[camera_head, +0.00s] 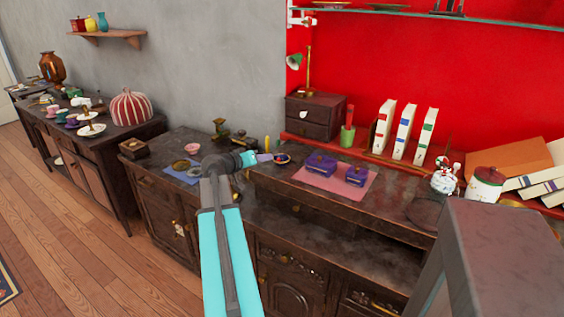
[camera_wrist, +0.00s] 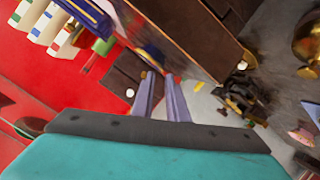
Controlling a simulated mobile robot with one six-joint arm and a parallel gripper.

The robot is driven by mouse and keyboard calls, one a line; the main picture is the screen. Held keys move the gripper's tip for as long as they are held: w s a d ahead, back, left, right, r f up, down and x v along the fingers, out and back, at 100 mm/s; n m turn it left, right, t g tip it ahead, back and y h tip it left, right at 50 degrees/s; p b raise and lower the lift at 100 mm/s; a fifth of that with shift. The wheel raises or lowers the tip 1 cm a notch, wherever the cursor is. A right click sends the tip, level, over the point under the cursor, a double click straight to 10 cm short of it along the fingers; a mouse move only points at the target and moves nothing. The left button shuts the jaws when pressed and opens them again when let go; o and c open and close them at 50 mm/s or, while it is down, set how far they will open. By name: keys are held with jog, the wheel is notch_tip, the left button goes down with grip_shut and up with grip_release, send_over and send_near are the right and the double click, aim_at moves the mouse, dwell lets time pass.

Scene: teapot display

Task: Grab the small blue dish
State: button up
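A small blue dish (camera_head: 282,159) with a reddish inside sits on the dark cabinet top, left of the pink mat. My gripper (camera_head: 266,157) is just left of it in the head view. Whether they touch is too small to tell. In the wrist view my gripper's two purple fingers (camera_wrist: 162,78) stand apart with a gap between them and nothing visible held.
Purple boxes (camera_head: 320,163) stand on a pink mat (camera_head: 340,187) to the right. A dark drawer box (camera_head: 315,115) and a green cup with a red item (camera_head: 346,136) stand behind.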

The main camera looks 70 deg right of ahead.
aim_at(272, 164)
jog(key=x, duration=0.4)
jog(key=shift+d, duration=0.15)
jog(key=shift+s+d+f+p, duration=0.3)
jog(key=shift+d, duration=0.2)
jog(key=shift+a, duration=0.1)
grip_shut()
